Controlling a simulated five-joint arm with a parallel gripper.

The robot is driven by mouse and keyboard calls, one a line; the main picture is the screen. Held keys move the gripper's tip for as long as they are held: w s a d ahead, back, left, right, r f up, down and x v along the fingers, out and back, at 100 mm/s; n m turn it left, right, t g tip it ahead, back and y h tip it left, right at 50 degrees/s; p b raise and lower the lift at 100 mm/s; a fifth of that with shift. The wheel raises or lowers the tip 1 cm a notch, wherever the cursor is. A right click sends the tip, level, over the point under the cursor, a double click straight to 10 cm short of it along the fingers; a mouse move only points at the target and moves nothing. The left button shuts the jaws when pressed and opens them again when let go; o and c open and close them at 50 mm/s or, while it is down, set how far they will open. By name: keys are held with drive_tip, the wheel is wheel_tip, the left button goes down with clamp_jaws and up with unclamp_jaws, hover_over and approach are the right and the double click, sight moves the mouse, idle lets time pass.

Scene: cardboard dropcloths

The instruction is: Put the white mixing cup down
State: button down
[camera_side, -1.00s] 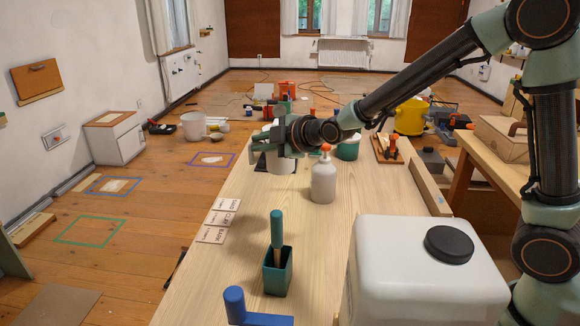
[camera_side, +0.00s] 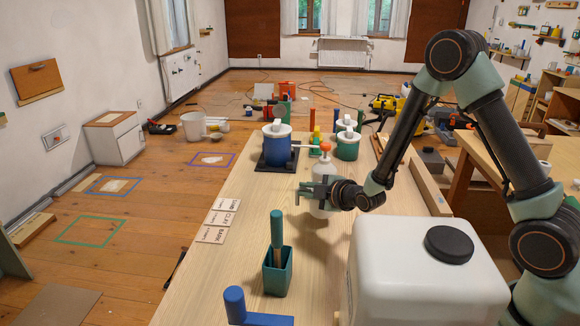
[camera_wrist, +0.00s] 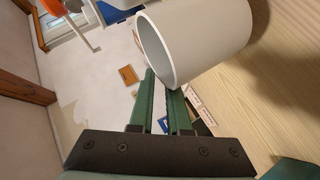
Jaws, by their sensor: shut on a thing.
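The white mixing cup is a plain off-white cylinder; in the wrist view the cup (camera_wrist: 205,42) fills the top middle, its open mouth facing left in the picture. My gripper (camera_side: 306,191) is shut on the cup in the side view, above the near middle of the bench. The green fingers (camera_wrist: 165,90) reach the cup's wall in the wrist view.
A white bottle with an orange cap (camera_side: 325,147) stands right behind my gripper. A blue pot (camera_side: 277,148) on a black plate and a green pot (camera_side: 347,147) stand farther back. A green holder (camera_side: 278,270) and a white jug (camera_side: 420,265) are in front. Label cards (camera_side: 218,220) lie at the left edge.

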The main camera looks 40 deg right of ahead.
drive_tip(key=shift+w+r+x, duration=0.15)
drive_tip(key=shift+r+x, duration=0.2)
drive_tip(key=shift+x, duration=2)
drive_tip(key=shift+w+r+x, duration=0.15)
drive_tip(key=shift+r+x, duration=0.2)
drive_tip(key=shift+x, duration=2)
drive_tip(key=shift+w+r+x, duration=0.15)
drive_tip(key=shift+r+x, duration=0.2)
drive_tip(key=shift+x, duration=2)
drive_tip(key=shift+f, duration=0.1)
drive_tip(key=c, duration=0.9)
unclamp_jaws()
